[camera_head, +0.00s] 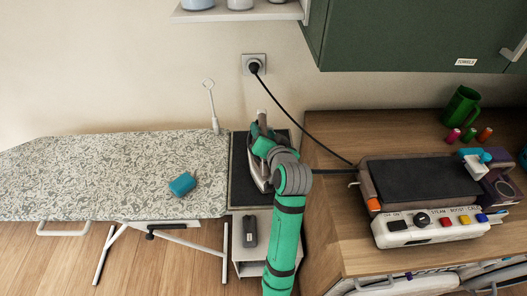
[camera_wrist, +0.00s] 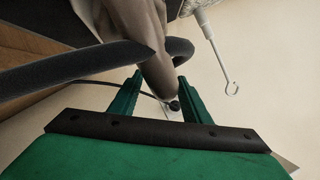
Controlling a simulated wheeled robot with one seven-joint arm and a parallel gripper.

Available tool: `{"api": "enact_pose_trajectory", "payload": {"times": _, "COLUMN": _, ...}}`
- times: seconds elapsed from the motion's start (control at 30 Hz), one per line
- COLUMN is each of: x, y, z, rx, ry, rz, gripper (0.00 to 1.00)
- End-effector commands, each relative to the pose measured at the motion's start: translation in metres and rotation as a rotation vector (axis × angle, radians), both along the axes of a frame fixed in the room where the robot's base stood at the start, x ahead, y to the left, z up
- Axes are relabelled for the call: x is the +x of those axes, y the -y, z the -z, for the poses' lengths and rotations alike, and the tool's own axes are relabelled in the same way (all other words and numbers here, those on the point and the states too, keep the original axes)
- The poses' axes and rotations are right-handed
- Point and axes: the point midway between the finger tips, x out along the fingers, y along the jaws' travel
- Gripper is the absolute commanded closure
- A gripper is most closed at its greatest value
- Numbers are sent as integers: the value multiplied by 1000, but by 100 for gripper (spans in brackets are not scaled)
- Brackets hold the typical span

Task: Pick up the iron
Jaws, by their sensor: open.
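The iron (camera_head: 253,170) is grey-brown and sits on a dark rest pad (camera_head: 240,190) at the right end of the ironing board. My arm and gripper hide much of it in the head view. My green gripper (camera_head: 262,138) is over the iron. In the wrist view, the open fingers of my gripper (camera_wrist: 160,76) lie either side of a smooth grey-brown part of the iron (camera_wrist: 155,68), which looks like its handle. Contact with the fingers cannot be told.
A thick dark cord (camera_wrist: 80,66) crosses close in front of the left finger. A thin holder (camera_head: 211,105) rises left of the iron. The patterned ironing board (camera_head: 100,165) carries a blue sponge-like block (camera_head: 182,184). A steam station (camera_head: 425,195) stands on the wooden counter at right.

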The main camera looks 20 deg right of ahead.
Motion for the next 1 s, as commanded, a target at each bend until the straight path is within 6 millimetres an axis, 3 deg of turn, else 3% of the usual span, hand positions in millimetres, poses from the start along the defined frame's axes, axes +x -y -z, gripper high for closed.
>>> {"api": "enact_pose_trajectory", "payload": {"times": 0.27, "x": 4, "y": 0, "z": 1, "rx": 0, "ry": 1, "rz": 1, "gripper": 57}}
{"api": "enact_pose_trajectory", "payload": {"times": 0.47, "x": 2, "y": 6, "z": 1, "rx": 0, "ry": 1, "rz": 10, "gripper": 100}}
{"api": "enact_pose_trajectory", "payload": {"times": 1.0, "x": 4, "y": 0, "z": 0, "rx": -1, "ry": 3, "rz": 1, "gripper": 100}}
